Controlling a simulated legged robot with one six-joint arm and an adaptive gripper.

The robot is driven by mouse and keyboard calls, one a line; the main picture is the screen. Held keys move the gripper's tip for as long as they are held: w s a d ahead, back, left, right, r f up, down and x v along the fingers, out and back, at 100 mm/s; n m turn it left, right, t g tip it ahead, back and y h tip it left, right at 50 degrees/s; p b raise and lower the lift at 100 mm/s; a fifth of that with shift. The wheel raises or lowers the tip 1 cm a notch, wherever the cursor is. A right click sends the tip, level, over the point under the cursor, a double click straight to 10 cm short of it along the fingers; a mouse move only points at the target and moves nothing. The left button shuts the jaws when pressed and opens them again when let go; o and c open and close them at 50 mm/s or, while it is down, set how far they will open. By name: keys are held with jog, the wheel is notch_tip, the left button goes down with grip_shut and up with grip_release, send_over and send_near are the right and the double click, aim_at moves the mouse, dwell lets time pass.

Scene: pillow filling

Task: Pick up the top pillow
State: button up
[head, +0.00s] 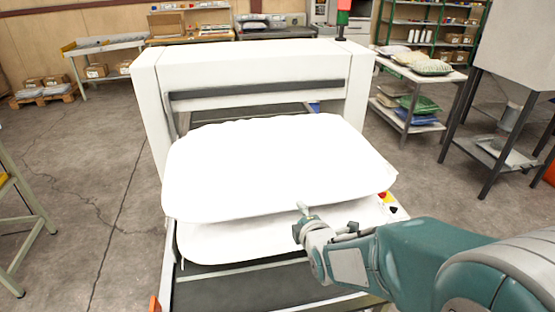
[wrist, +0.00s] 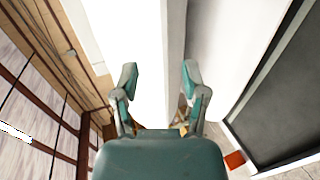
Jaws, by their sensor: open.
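Two white pillows are stacked flat on the machine's belt. The top pillow (head: 275,165) is large and bright, and its near edge overhangs slightly above the lower pillow (head: 225,243). My gripper (head: 327,219) is at the near right edge of the top pillow, coming in from the right. In the wrist view my gripper (wrist: 161,78) is open, with its two fingers apart. A bright white surface and a paler strip, seemingly the pillow edge, show between and beyond the fingers. I cannot tell whether the fingers touch it.
The white machine (head: 250,65) stands behind the pillows, with the dark belt (head: 250,289) below them. Red and yellow buttons (head: 387,199) sit right of the pillows. A shelf with several sacks (head: 419,106) stands at the back right. The floor on the left is mostly clear.

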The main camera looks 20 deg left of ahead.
aim_at(297, 210)
jog(key=shift+f+x, duration=0.1)
jog(key=shift+x, duration=1.4)
jog(key=shift+f+x, duration=0.15)
jog(key=shift+x, duration=1.35)
jog(key=shift+d, duration=0.1)
jog(key=shift+c, duration=0.3)
grip_shut()
jog(key=shift+f, duration=0.1)
